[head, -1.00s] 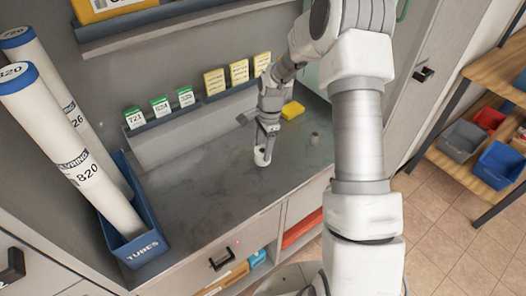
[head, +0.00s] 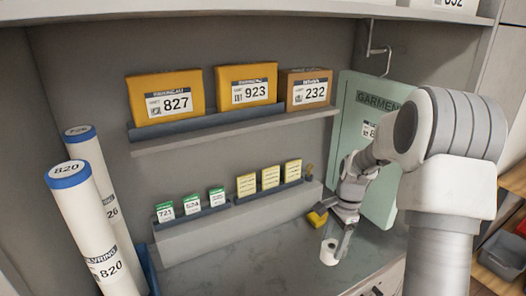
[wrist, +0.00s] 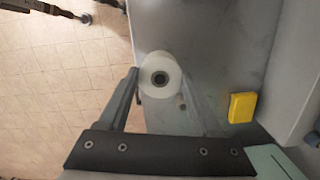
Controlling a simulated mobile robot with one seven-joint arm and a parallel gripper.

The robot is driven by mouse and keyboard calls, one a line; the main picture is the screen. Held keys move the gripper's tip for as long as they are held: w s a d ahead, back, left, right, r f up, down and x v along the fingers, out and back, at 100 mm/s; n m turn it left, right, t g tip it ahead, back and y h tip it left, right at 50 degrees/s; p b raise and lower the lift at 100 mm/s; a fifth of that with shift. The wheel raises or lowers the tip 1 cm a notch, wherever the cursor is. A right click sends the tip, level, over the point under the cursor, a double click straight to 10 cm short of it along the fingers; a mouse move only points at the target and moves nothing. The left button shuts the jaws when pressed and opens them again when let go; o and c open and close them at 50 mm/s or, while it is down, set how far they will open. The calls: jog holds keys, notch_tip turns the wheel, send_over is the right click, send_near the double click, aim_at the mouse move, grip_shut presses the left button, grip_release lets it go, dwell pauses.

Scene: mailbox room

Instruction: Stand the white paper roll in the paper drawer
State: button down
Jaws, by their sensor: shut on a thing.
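The white paper roll (wrist: 160,77) is between the fingers of my gripper (wrist: 163,98) in the wrist view, its round end with a dark core hole facing the camera. In the head view the roll (head: 329,251) hangs upright below my gripper (head: 341,228), over the grey counter. My gripper is shut on it. The head view does not show clearly whether the roll's lower end touches the counter. I cannot make out the paper drawer in the current views.
A yellow block (wrist: 242,107) lies on the counter (head: 250,262). Small cards stand on a low ledge behind, with orange parcels (head: 247,88) on a shelf above. Tall white tubes (head: 96,232) stand at left, and a green garment bag (head: 367,140) hangs behind the arm.

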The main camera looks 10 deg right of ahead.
jog(key=s+a+f+n, duration=0.2)
jog(key=a+n, duration=0.3)
jog(key=n, duration=0.2)
jog(key=s+a+f+n+g+h, duration=0.1)
jog(key=s+a+f+n, duration=0.1)
jog(key=a+n, duration=0.4)
jog(key=shift+s+n, duration=0.2)
jog(key=shift+n, duration=1)
jog(key=shift+d, duration=0.25)
